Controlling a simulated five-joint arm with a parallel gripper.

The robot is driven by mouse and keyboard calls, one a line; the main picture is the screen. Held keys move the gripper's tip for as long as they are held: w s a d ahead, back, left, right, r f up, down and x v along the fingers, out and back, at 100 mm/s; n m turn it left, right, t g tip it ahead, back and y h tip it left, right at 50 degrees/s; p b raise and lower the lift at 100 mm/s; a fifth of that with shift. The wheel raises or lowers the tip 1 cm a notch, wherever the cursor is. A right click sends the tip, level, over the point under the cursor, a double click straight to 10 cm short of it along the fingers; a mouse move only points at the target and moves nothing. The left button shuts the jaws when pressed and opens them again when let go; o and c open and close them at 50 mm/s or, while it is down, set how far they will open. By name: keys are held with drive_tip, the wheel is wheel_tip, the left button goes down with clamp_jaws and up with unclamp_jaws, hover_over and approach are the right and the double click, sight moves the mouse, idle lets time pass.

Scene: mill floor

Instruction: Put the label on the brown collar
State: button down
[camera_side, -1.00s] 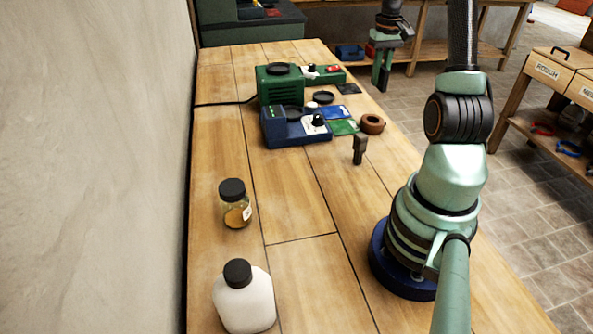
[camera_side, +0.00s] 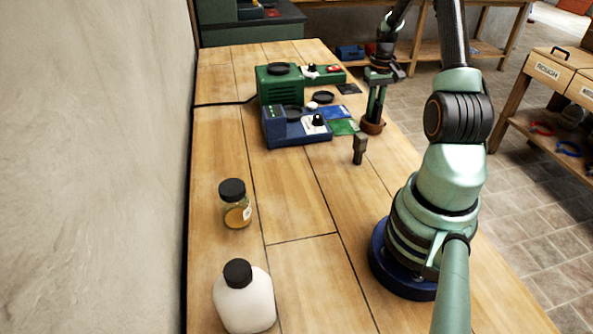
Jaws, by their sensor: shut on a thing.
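The brown collar (camera_side: 372,127) is a short round ring near the right edge of the bench, beside the green card. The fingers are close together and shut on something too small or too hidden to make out. I cannot pick out the label for certain in this view.
A dark upright block (camera_side: 360,149) stands just in front of the collar. Left of it are a green card (camera_side: 344,128), a blue card (camera_side: 337,112) and a blue device (camera_side: 290,130). A jar (camera_side: 235,208) and a white bottle (camera_side: 246,305) stand nearer. The middle bench is clear.

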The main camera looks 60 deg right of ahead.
drive_tip(key=c, duration=0.8)
unclamp_jaws()
drive_tip(key=shift+f, duration=0.1)
drive_tip(key=shift+c, duration=0.2)
